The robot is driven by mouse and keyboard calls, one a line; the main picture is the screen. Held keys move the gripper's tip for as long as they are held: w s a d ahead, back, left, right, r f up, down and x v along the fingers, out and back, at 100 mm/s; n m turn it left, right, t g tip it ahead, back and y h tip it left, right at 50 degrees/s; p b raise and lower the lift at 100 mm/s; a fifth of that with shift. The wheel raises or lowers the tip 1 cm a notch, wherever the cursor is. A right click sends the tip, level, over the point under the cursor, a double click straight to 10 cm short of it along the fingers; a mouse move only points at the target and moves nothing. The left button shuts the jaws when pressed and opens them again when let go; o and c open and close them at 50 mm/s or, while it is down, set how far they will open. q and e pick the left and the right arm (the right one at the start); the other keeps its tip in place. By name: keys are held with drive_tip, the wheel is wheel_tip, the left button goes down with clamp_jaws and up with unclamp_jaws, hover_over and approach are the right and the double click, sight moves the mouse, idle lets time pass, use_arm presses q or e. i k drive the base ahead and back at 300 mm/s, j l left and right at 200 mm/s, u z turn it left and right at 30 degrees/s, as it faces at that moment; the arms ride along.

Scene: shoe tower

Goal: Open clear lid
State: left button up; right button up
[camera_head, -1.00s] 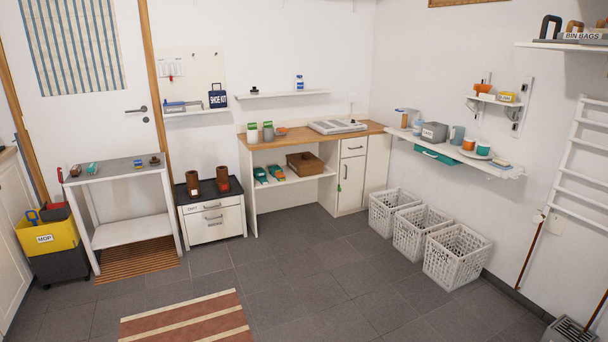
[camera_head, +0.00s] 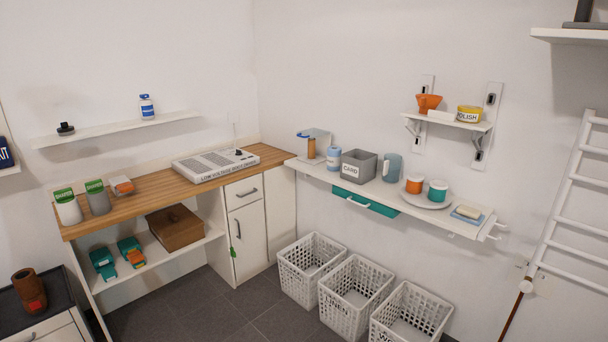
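On the right wall shelf, at its left end, a clear-looking panel or cover (camera_head: 322,140) stands around or beside an orange-brown upright item (camera_head: 311,148). A blue part shows at its top left. I cannot tell whether this is the lid or how it is hinged. On the wooden counter, a small pale box with orange in it (camera_head: 122,186) sits beside two green-topped jars; whether it has a clear lid is too small to tell. Neither of my grippers is in view.
The wall shelf (camera_head: 330,181) also holds a blue-and-white jar (camera_head: 334,158), a grey CARD box (camera_head: 359,166), a blue mug (camera_head: 392,166) and a plate with two cups. A teal drawer (camera_head: 365,201) hangs below. White baskets (camera_head: 350,296) stand underneath.

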sight(314, 132)
drive_tip(key=i+l+u, duration=0.2)
drive_tip(key=i, duration=0.25)
drive_tip(key=i+l+u, duration=0.2)
drive_tip(key=i, duration=0.3)
drive_tip(key=i+l+u, duration=0.15)
drive_tip(key=i, duration=0.3)
drive_tip(key=i+l+u, duration=0.2)
drive_tip(key=i+l, duration=0.1)
drive_tip(key=i, duration=0.1)
